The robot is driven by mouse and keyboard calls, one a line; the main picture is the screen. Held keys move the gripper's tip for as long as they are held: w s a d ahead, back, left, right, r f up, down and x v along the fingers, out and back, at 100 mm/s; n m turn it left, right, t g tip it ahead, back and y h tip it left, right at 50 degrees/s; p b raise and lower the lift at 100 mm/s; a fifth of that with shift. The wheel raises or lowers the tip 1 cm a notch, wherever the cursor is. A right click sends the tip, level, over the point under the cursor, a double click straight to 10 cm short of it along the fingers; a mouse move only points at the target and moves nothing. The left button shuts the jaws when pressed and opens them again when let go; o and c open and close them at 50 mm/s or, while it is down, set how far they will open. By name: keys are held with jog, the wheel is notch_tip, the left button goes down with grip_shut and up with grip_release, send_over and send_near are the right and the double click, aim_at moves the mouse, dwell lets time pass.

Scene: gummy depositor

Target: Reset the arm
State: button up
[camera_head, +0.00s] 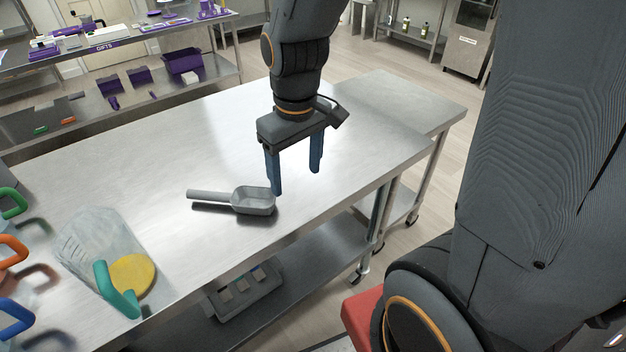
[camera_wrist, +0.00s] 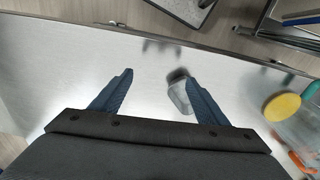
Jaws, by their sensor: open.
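My gripper (camera_head: 296,182) hangs over the steel table (camera_head: 160,150) with its two blue fingers apart and nothing between them. A grey scoop (camera_head: 252,200) lies on the table just left of the fingers, its handle pointing left. In the wrist view my gripper (camera_wrist: 160,90) also shows spread, blue fingers. There the scoop (camera_wrist: 178,95) is partly hidden behind the right finger. I cannot tell from these views the exact height of the fingertips above the table.
A clear container (camera_head: 90,245) with a teal handle (camera_head: 115,290) and a yellow disc (camera_head: 133,273) stands at the table's near left. Orange and blue handles are beside it. A shelf with purple items (camera_head: 183,61) is behind. The table's far right is bare.

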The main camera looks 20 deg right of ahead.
jog(key=s+d+m, duration=0.1)
jog(key=s+d+f+m, duration=0.1)
jog(key=s+d+m, duration=0.1)
jog(key=shift+s+d+f+m, duration=0.2)
jog(key=shift+d+f+m, duration=0.1)
jog(key=shift+f+m, duration=0.1)
dwell(0.8)
